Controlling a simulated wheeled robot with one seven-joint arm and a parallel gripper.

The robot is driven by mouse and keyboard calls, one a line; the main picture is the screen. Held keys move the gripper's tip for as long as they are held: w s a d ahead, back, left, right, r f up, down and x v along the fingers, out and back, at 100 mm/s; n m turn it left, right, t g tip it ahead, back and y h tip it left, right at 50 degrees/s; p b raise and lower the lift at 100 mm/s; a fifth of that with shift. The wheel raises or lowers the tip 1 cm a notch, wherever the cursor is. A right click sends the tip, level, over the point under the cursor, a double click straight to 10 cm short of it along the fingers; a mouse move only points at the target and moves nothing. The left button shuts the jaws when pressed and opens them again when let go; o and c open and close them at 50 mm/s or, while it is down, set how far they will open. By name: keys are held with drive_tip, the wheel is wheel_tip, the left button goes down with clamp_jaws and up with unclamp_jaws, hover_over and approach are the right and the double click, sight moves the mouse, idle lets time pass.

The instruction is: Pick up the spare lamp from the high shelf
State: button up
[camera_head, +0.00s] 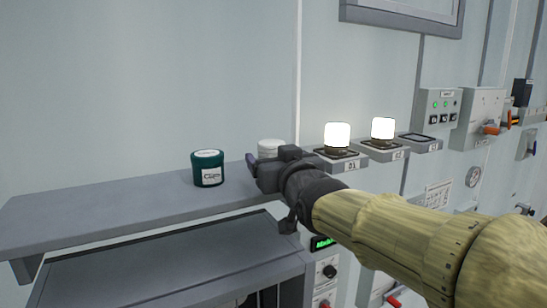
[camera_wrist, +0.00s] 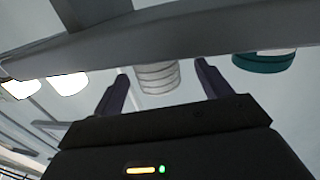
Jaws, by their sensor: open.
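The spare lamp looks to be the unlit white ribbed cylinder (camera_head: 271,147) on the grey high shelf (camera_head: 120,215). In the head view its lower part is hidden behind my gripper (camera_head: 257,167). In the wrist view the lamp (camera_wrist: 158,77) appears between the two dark fingers of my gripper (camera_wrist: 162,72), with the shelf edge (camera_wrist: 190,38) above it in the picture. My gripper is open, with a gap on both sides of the lamp. I cannot tell how far the fingers reach along it.
A dark green labelled tub (camera_head: 208,170) stands on the shelf left of the lamp. Two lit lamps (camera_head: 337,136) (camera_head: 382,129) sit on brackets at the right, beside an empty-looking bracket (camera_head: 420,141). A grey cabinet (camera_head: 170,262) is below the shelf. The shelf's left part is clear.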

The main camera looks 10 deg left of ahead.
sight(272, 152)
drive_tip(key=shift+w, duration=0.1)
drive_tip(key=p+x, duration=0.3)
drive_tip(key=shift+d+r+p, duration=0.15)
drive_tip(key=shift+p, duration=0.15)
drive_tip(key=shift+p+x, duration=0.6)
drive_tip(key=shift+x, duration=0.25)
drive_tip(key=shift+w, duration=0.3)
drive_tip(key=shift+f, duration=0.25)
drive_tip(key=shift+s, duration=0.1)
drive_tip(key=c, duration=1.1)
drive_tip(key=shift+r, duration=0.1)
drive_tip(key=shift+c, duration=0.2)
